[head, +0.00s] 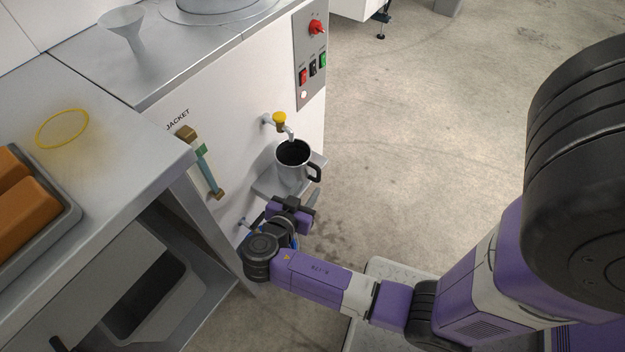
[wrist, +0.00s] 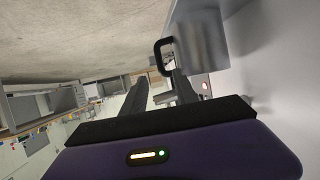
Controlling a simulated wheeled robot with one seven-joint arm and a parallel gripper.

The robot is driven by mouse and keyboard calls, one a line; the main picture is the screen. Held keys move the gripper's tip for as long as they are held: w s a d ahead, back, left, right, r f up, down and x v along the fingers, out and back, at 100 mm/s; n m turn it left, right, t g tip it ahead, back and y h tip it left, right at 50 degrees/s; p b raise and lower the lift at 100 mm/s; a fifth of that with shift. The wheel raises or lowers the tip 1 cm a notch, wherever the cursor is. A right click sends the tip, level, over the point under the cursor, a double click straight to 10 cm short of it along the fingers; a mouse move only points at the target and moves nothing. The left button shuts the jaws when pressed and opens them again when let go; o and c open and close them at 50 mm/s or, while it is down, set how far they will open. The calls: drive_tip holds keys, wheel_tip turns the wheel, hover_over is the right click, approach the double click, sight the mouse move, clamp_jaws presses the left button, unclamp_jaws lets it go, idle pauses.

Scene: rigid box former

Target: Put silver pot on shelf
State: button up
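The silver pot (head: 290,174), a mug-like vessel with a black handle and dark inside, stands upright on a small metal shelf (head: 264,189) under a yellow-topped tap. The pot (wrist: 205,45) shows upside down in the wrist view, its black handle turned toward my gripper. My gripper (head: 306,200) is low beside the shelf, just below the pot in the head view. In the wrist view my gripper (wrist: 160,80) has its two fingers apart with nothing held between them. The handle appears just beyond the fingertips; I cannot tell whether they touch it.
The white machine wall carries the tap (head: 281,122), a sight-glass pipe (head: 203,165) and a control panel (head: 310,55). A metal table (head: 140,150) at left holds a yellow ring (head: 62,128) and a tray (head: 50,240) of orange-brown blocks. Floor at right is clear.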

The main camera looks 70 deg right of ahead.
drive_tip(key=s+a+f+n+t+y, duration=0.35)
drive_tip(key=a+n, duration=0.25)
drive_tip(key=a, duration=0.2)
drive_tip(key=s+a+f+n+t+y, duration=0.2)
drive_tip(key=s+a+n+t+y, duration=0.25)
drive_tip(key=a+n, duration=0.2)
drive_tip(key=s+a+r+n+t+y, duration=0.1)
drive_tip(key=s+a+r+n+t, duration=0.1)
drive_tip(key=r, duration=0.6)
drive_tip(key=s+a+r+n+t+y, duration=0.1)
drive_tip(key=a+r+n+t+y, duration=0.1)
drive_tip(key=r, duration=0.7)
drive_tip(key=s+a+r+n+t+y, duration=0.2)
drive_tip(key=a+r+t, duration=0.1)
drive_tip(key=r, duration=0.5)
drive_tip(key=shift+s+a+r, duration=0.35)
drive_tip(key=shift+a+r, duration=0.05)
drive_tip(key=shift+a, duration=0.25)
wheel_tip(320, 180, up, 18)
drive_tip(key=p, duration=1.8)
drive_tip(key=shift+r+p, duration=0.25)
drive_tip(key=shift+p, duration=0.15)
